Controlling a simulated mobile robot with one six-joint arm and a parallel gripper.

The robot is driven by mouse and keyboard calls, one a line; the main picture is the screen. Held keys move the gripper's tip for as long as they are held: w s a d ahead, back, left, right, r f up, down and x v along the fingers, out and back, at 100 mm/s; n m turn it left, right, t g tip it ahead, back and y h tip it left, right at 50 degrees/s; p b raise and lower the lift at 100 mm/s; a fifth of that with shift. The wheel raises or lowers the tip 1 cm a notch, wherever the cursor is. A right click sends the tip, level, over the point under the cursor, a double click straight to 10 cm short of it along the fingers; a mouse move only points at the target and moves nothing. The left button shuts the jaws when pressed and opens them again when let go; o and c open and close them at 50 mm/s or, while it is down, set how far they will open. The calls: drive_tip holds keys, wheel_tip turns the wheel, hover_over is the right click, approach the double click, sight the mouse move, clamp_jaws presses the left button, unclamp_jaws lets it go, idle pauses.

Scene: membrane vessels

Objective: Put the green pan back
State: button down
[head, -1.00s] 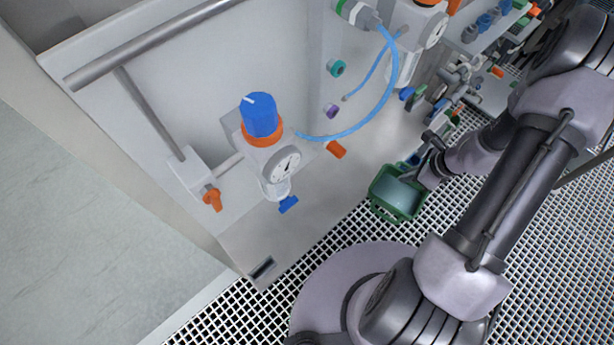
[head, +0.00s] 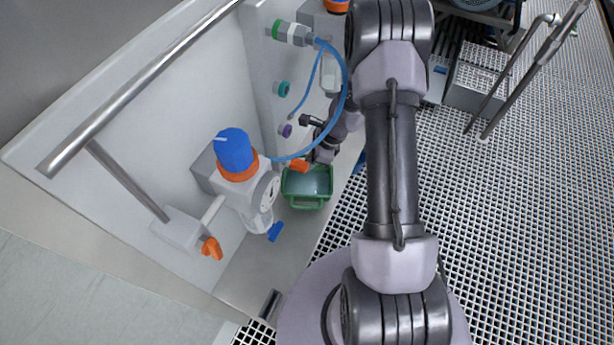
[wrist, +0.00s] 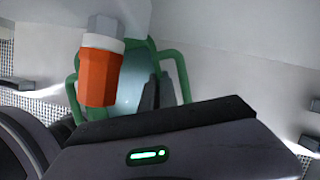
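The green pan (head: 307,203), a shallow box with a handle loop at its front, is over the grey metal deck beside the blue-capped regulator. My gripper (head: 320,162) is at its far edge, partly hidden by an orange fitting and the arm. In the wrist view the pan (wrist: 178,62) shows behind an orange cylinder, with dark fingers (wrist: 157,94) against it. The gripper appears shut on the pan's edge, since the pan has moved with it. I cannot tell whether the pan touches the deck.
The regulator (head: 237,158) with its gauge stands close left of the pan. An orange fitting (head: 299,165) and a blue hose (head: 343,100) are right by the gripper. The orange cylinder (wrist: 100,75) is very near the wrist camera. Open grating (head: 480,220) lies right.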

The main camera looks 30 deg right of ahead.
sight(307, 176)
wheel_tip(307, 176, down, 2)
drive_tip(key=shift+f+b, duration=0.2)
drive_tip(key=shift+b, duration=0.3)
drive_tip(key=shift+w+a+f+b, duration=0.15)
drive_tip(key=shift+f+b, duration=1.1)
drive_tip(key=shift+f, duration=1.2)
drive_tip(key=c, duration=1.6)
unclamp_jaws()
drive_tip(key=shift+c, duration=0.2)
drive_tip(key=shift+r+p, duration=0.3)
drive_tip(key=shift+p, duration=0.05)
drive_tip(key=p+v, duration=0.4)
drive_tip(key=v, duration=0.7)
drive_tip(key=shift+d+r, duration=0.2)
drive_tip(key=shift+r, duration=0.15)
